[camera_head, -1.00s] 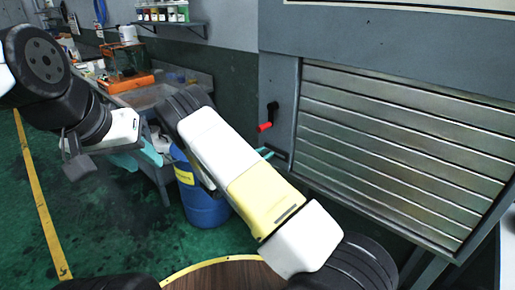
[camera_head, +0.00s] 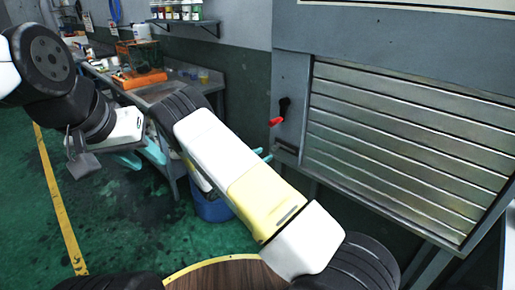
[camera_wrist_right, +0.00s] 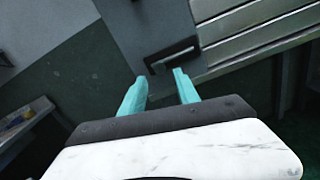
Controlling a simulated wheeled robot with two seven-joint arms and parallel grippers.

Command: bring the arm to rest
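My left gripper (camera_head: 142,156) is at the left in the head view, below its dark wrist, over the green floor and in front of the workbench. Its two teal fingers show apart and nothing shows between them. My right arm crosses the middle of the head view and hides most of the right gripper. Only the teal fingertips (camera_head: 263,155) show past the arm, in front of the grey cabinet's lower left. In the right wrist view the right gripper (camera_wrist_right: 158,76) has its two teal fingers spread apart and empty, pointing toward the cabinet's lower edge.
A grey cabinet (camera_head: 291,80) with a slatted metal panel (camera_head: 410,150) and a red-tipped lever (camera_head: 276,122) stands right. A workbench (camera_head: 217,84) with an orange item (camera_head: 140,79) stands behind. A blue bin (camera_head: 212,209) is partly hidden by my arm. Green floor is open at left.

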